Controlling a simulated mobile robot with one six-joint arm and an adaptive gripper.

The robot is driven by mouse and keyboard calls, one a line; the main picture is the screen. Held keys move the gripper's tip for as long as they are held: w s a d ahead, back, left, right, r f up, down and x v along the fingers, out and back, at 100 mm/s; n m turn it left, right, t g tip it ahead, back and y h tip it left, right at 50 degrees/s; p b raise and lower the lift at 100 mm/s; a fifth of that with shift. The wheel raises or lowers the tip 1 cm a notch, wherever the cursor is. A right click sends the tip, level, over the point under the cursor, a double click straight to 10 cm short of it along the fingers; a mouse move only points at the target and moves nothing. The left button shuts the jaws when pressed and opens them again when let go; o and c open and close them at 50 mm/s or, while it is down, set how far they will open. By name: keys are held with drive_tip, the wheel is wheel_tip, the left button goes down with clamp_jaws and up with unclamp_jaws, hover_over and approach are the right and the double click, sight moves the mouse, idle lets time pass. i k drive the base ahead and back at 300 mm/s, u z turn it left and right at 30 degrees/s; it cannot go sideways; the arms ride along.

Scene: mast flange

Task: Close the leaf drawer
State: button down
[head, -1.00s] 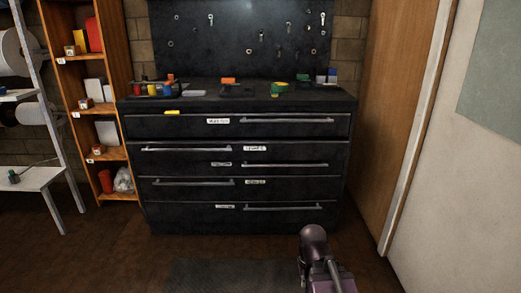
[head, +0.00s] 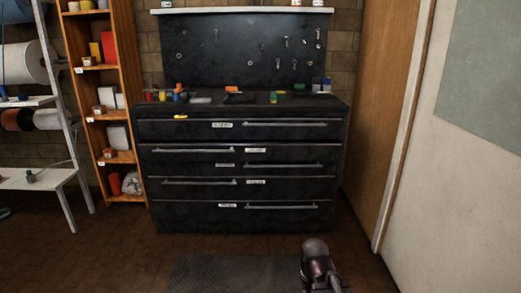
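A black drawer cabinet (head: 245,218) stands against the back wall. It has several stacked drawers with long metal bar handles and small white labels. The top drawer (head: 180,130) has its label (head: 222,125) left of its handle (head: 285,124). Lower labels, such as one on the right (head: 256,182), are too small to read, so I cannot tell which drawer is the leaf drawer. No drawer clearly stands far out; small gaps are hard to judge. A dark purple part of my arm shows at the bottom right. My gripper is not in view.
A wooden shelf (head: 118,157) and a white rack with spools (head: 22,63) stand left. A wooden panel (head: 375,120) and a pale wall (head: 450,190) bound the right. A dark mat (head: 230,273) lies before the cabinet; the floor there is clear.

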sight(293, 150)
drive_tip(key=u, duration=0.25)
drive_tip(key=i, duration=1.1)
drive_tip(key=z, duration=0.3)
